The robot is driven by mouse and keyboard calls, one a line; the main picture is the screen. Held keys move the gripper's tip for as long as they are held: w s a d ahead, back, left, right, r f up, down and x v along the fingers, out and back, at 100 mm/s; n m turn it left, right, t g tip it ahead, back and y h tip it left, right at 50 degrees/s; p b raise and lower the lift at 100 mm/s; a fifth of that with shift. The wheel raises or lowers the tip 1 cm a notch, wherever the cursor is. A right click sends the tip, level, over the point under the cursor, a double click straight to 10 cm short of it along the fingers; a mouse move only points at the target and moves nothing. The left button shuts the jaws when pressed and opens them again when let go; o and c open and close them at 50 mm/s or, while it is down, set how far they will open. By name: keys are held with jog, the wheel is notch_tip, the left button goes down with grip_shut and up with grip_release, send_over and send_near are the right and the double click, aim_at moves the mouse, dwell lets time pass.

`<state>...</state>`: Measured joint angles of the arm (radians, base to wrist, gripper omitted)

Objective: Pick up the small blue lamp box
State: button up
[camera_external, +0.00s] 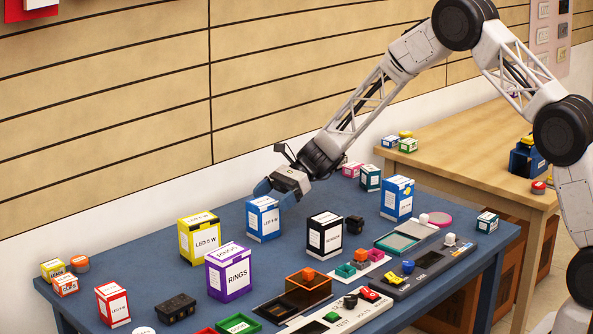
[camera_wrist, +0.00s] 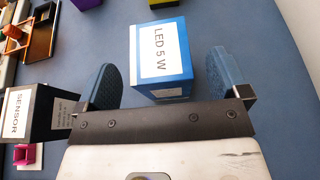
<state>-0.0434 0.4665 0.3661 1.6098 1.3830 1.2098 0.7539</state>
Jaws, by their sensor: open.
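A small blue and white lamp box (camera_external: 263,219) stands upright on the blue table, left of the middle. In the wrist view this box (camera_wrist: 160,56) shows a white "LED 5 W" label and lies between and partly beyond the fingertips. My gripper (camera_external: 274,194) is open, just above and behind the box in the external view. In the wrist view my gripper (camera_wrist: 164,65) has one blue finger on each side of the box, with gaps visible; I cannot tell how far down the fingers reach. A taller blue box (camera_external: 397,199) stands farther right.
A black sensor box (camera_external: 324,234) stands to the right; in the wrist view it (camera_wrist: 33,115) sits beside the left finger. A yellow LED box (camera_external: 199,238) and a purple rings box (camera_external: 230,271) stand nearby. Trays (camera_external: 308,288) and small parts fill the front.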

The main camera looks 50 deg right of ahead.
aim_at(253, 214)
jog(key=shift+x, duration=1.85)
jog(key=c, duration=1)
jog(key=shift+r, duration=0.15)
notch_tip(253, 214, up, 18)
jog(key=shift+f, duration=0.15)
